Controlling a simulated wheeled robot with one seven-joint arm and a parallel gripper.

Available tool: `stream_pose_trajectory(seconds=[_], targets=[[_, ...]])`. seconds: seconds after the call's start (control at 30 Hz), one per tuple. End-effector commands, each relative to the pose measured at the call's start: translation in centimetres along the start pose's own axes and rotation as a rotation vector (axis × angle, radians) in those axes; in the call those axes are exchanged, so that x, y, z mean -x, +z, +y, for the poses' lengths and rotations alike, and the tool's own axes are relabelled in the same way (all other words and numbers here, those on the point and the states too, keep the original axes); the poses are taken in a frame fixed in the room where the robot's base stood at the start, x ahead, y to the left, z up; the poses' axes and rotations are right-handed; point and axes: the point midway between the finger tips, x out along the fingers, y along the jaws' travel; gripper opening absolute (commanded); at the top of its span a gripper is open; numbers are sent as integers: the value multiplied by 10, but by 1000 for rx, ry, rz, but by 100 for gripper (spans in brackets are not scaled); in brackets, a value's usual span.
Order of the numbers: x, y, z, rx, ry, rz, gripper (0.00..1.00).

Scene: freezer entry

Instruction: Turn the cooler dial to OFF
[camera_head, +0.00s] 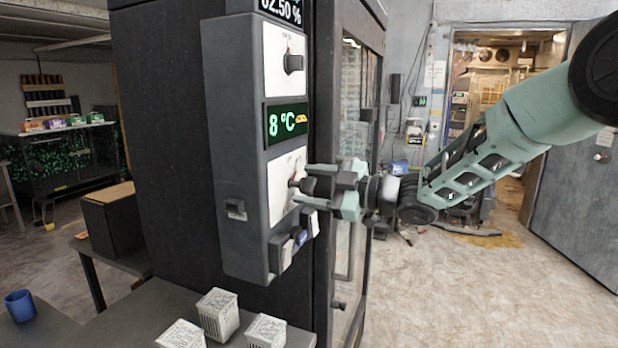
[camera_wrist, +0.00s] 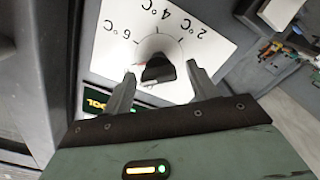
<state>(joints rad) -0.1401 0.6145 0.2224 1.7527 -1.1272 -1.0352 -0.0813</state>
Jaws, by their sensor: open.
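A dark wall panel (camera_head: 232,150) carries two dials on white plates. The upper dial (camera_head: 294,63) has small lettering above it, too small to read surely. In the wrist view the lower dial is a black knob (camera_wrist: 158,68) on a white plate (camera_wrist: 208,38), with upside-down marks for 6, 4 and 2 °C; no OFF mark is readable. My gripper (camera_head: 302,184) is at the lower dial. In the wrist view its open fingers (camera_wrist: 160,74) stand on either side of the knob; I cannot tell whether they touch it.
A green display (camera_head: 287,123) reading 8 °C sits between the dials. Switches (camera_head: 293,246) lie below the lower dial. White boxes (camera_head: 218,314) and a blue mug (camera_head: 20,305) stand on tables in front. A glass-door cabinet (camera_head: 355,130) is beside the panel. Floor at right is mostly clear.

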Motion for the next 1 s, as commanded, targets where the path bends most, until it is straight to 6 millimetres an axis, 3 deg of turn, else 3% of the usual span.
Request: stream_pose_trajectory(seconds=[0.37,0.4,0.57,1.0], targets=[[-8,1,0,-1,1,-1,58],[-8,1,0,-1,1,-1,55],[-8,0,0,-1,1,-1,13],[-8,4,-4,77,-1,2,14]])
